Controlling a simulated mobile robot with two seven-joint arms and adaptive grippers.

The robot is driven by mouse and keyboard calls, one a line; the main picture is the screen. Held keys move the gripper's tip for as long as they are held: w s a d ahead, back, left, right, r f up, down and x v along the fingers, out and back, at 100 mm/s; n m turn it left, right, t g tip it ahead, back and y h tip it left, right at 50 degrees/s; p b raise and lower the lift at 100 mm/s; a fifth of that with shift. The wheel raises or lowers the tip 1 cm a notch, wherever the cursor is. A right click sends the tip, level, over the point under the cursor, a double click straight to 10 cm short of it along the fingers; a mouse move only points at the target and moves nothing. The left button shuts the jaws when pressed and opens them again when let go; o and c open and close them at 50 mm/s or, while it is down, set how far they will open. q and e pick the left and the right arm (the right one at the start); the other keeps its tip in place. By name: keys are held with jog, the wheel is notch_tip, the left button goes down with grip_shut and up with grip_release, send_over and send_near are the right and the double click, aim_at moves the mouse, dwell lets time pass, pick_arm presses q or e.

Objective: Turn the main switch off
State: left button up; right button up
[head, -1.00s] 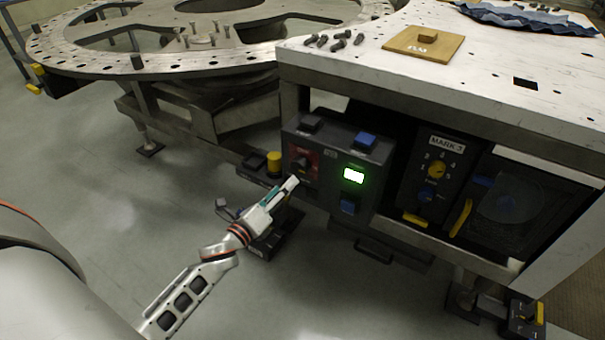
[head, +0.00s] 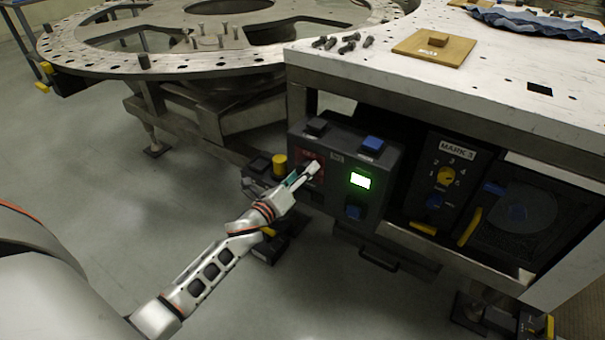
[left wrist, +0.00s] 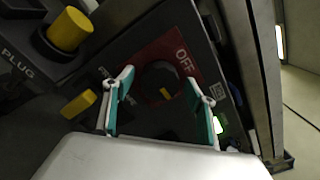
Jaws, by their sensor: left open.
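The main switch is a black rotary knob (left wrist: 157,77) on a red plate (left wrist: 140,55) lettered OFF in the left wrist view. Its yellow mark points away from the OFF lettering. In the head view the red plate (head: 318,158) is on the left of the dark control panel, and my gripper partly hides it. My left gripper (head: 303,175) is open in front of the switch. In the left wrist view the two teal-and-white fingers (left wrist: 160,84) stand on either side of the knob. I cannot tell whether they touch it. My right gripper is not in view.
The panel also has a lit green display (head: 360,181) and a blue button (head: 372,144). A yellow cylinder (head: 279,164) stands at its left, close to my gripper. The MARK 3 panel (head: 446,177) is to the right. The white tabletop (head: 480,80) overhangs the panels.

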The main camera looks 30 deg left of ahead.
pick_arm(q)
jog(key=c, duration=1.1)
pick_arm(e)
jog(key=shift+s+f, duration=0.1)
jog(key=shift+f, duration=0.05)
pick_arm(q)
jog(key=shift+n, duration=0.3)
jog(key=shift+n+p, duration=2.55)
jog(key=shift+n, duration=6.15)
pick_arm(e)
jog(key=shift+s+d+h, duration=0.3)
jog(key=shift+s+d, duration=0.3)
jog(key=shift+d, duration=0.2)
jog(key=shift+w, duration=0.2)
pick_arm(q)
jog(key=o, duration=1.1)
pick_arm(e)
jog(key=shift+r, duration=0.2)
